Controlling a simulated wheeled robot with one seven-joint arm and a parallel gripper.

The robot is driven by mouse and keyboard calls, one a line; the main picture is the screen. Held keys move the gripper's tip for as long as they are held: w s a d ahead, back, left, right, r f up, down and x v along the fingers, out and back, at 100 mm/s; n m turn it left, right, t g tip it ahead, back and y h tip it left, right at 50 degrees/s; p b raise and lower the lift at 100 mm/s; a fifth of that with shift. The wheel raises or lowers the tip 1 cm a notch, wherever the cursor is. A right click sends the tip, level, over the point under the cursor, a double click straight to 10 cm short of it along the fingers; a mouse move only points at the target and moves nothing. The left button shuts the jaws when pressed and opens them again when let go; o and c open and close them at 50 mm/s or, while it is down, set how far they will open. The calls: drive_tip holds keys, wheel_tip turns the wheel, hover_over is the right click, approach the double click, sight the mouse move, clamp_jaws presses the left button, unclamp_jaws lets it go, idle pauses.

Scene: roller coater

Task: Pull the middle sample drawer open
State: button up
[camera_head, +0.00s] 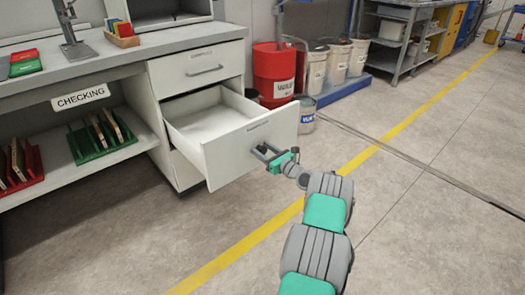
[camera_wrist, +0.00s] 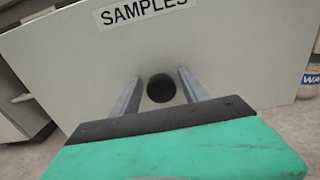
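The middle sample drawer (camera_head: 222,160) stands pulled well out of the white cabinet and looks empty inside. Its front (camera_wrist: 235,50) fills much of the wrist view and bears a "SAMPLES" label (camera_wrist: 145,10). A dark round knob (camera_wrist: 160,88) sits below the label. My gripper (camera_head: 263,154) is at the drawer front. In the wrist view its two fingers (camera_wrist: 160,95) stand either side of the knob, with a visible gap on each side, so it looks open. Whether the fingertips touch the drawer front is not clear.
The top drawer (camera_head: 197,68) with a bar handle is shut. A "CHECKING" shelf (camera_head: 60,170) holds green and red racks to the left. A red drum (camera_head: 273,75) and several pale buckets stand behind. The floor to the right (camera_head: 440,200) is clear.

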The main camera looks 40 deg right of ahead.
drive_tip(key=shift+o, duration=0.2)
drive_tip(key=shift+s+d, duration=0.1)
drive_tip(key=shift+s, duration=0.2)
drive_tip(key=s+p, duration=0.2)
drive_tip(key=s, duration=0.5)
drive_tip(key=shift+s, duration=0.15)
